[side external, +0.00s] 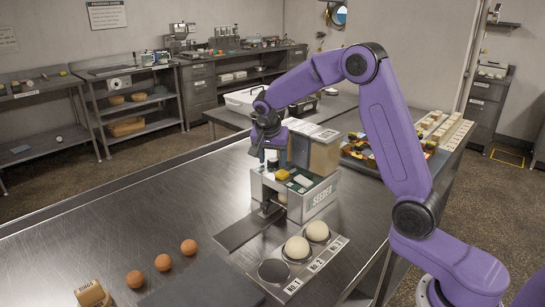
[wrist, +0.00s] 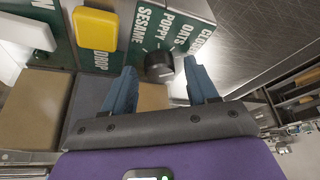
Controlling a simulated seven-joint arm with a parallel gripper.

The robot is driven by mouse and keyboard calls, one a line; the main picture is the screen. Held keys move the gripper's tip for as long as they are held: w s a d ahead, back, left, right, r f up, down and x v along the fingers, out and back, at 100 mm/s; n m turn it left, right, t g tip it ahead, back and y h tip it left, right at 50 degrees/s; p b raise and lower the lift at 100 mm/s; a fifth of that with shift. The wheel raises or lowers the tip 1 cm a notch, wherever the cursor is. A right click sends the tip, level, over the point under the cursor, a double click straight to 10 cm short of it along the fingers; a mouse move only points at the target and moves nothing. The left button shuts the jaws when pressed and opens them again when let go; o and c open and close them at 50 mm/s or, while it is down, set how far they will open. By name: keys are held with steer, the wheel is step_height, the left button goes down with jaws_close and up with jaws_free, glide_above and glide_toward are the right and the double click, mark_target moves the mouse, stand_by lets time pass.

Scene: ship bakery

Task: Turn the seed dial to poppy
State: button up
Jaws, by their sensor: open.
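The seeder (side external: 318,197) is a grey and green box standing on the steel table. Its green panel (wrist: 180,14) shows in the wrist view with the words SESAME, POPPY, OATS and CLOSED fanned around the black seed dial (wrist: 159,66). I cannot clearly tell which word the dial points to. My gripper (wrist: 161,68) is open, with one blue finger on each side of the dial. I cannot tell whether the fingers touch it. In the side view my gripper (side external: 267,157) is low over the seeder, and the dial is not clear there.
A yellow button (wrist: 95,30) marked DROP and a white lever (wrist: 22,35) sit beside the dial. In front stands a numbered plate (side external: 308,267) with two dough balls (side external: 297,247).

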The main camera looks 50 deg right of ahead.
steer(key=c, duration=1)
steer(key=shift+n, duration=0.5)
steer(key=shift+s+d+n+t+y, duration=0.1)
steer(key=shift+n+t+y, duration=0.3)
steer(key=shift+n, duration=0.75)
steer(key=shift+n+t+y, duration=0.4)
steer(key=shift+n, duration=0.75)
